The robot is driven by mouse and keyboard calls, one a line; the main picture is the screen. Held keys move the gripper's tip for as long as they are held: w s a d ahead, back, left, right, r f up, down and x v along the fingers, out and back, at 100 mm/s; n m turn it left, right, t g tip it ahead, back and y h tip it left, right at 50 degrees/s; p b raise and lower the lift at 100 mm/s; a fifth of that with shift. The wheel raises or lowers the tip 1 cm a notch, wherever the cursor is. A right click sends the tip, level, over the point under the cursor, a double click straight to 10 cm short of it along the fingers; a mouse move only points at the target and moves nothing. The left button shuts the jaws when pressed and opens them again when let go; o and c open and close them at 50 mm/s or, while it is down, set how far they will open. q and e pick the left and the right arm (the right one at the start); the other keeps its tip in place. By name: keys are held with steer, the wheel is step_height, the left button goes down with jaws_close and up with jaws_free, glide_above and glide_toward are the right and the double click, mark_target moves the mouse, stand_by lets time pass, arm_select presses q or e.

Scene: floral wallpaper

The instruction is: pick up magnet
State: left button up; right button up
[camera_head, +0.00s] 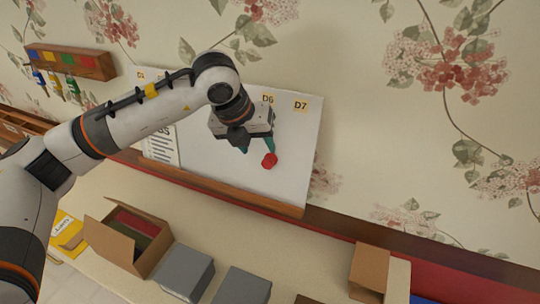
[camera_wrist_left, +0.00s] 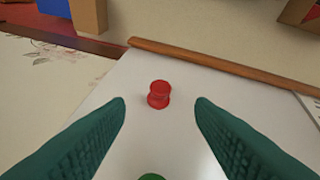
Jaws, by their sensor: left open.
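A red magnet (camera_head: 269,160) is on the white board (camera_head: 292,175) below the labels D6 and D7. In the left wrist view the red magnet (camera_wrist_left: 159,94) stands out from the board (camera_wrist_left: 205,119), between the two green fingertips and a little beyond them. My left gripper (camera_head: 258,146) is open and just beside the magnet in the head view. In the wrist view its fingers (camera_wrist_left: 160,101) are spread with a gap on both sides of the magnet, and neither touches it. A green round thing (camera_wrist_left: 152,177) shows partly at the bottom edge. My right gripper is not in view.
A wooden ledge (camera_head: 232,193) runs along the board's lower edge. Below are an open cardboard box (camera_head: 128,236), grey boxes (camera_head: 184,272) and another cardboard box (camera_head: 369,270). A wooden rack (camera_head: 72,61) hangs at upper left. The wall right of the board is clear.

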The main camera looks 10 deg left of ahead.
mark_target(266, 160)
arm_select(q)
steer(key=p+x, duration=0.1)
steer(key=x, duration=0.1)
steer(key=shift+w+d+f, duration=0.1)
steer(key=shift+w+f, duration=0.15)
steer(key=shift+f, duration=0.05)
steer(key=shift+w+f+p, duration=0.1)
steer(key=shift+f+p, duration=0.1)
steer(key=shift+p, duration=0.1)
steer(key=p+x, duration=0.2)
steer(key=x, duration=0.1)
steer(key=shift+f, duration=0.25)
steer(key=shift+w+d+f, duration=0.15)
steer(key=shift+w+f, duration=0.1)
steer(key=shift+f, duration=0.25)
steer(key=c, duration=1)
